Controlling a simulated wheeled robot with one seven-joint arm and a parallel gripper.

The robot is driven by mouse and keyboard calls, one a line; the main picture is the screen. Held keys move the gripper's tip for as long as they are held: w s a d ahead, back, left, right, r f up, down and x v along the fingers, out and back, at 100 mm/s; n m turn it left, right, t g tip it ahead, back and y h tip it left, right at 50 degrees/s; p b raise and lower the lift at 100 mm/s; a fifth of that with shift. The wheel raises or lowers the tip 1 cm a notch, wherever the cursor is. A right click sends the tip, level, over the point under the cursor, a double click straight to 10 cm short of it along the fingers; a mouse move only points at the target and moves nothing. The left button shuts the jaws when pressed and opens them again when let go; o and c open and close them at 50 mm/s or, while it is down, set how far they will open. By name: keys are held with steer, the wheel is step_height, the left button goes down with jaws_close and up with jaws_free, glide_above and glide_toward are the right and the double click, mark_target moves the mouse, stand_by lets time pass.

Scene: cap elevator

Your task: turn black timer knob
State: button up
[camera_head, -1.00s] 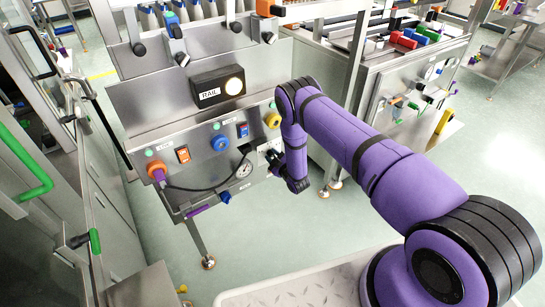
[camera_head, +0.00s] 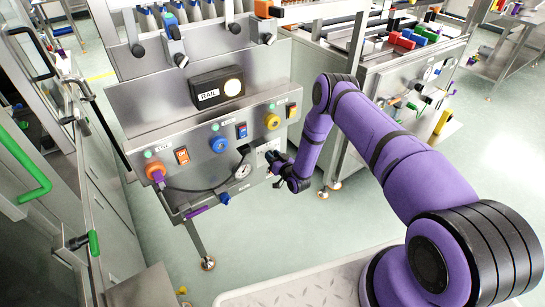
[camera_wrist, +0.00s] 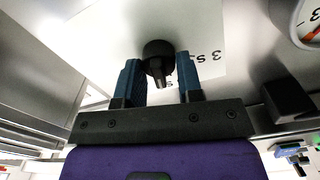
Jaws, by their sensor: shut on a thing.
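The black timer knob (camera_wrist: 157,48) shows in the wrist view, a round dark knob with a raised grip bar, on a pale label plate (camera_wrist: 105,35) with printed "3 s" markings. My gripper (camera_wrist: 159,64) is shut on it, with one blue finger on each side of the grip bar. In the head view my gripper (camera_head: 273,160) is at the lower right of the steel control panel (camera_head: 190,205). There the gripper and my purple wrist largely cover the knob, so its pointing direction is hard to tell.
A round gauge (camera_head: 243,170) and a blue knob (camera_head: 219,144) are left of my gripper. A yellow knob (camera_head: 272,122) is just above it. An orange knob (camera_head: 155,170) with a cable is at the panel's far left. Open floor lies below.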

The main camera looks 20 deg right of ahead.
steer(key=m, duration=0.4)
steer(key=shift+d+f+m, duration=0.1)
steer(key=shift+d+m, duration=0.1)
steer(key=shift+m, duration=0.1)
steer(key=m, duration=0.4)
steer(key=shift+f+m, duration=0.1)
steer(key=shift+m, duration=0.2)
steer(key=o, duration=0.9)
steer(key=v, duration=1)
steer(key=shift+s+d, duration=0.1)
steer(key=shift+s, duration=0.25)
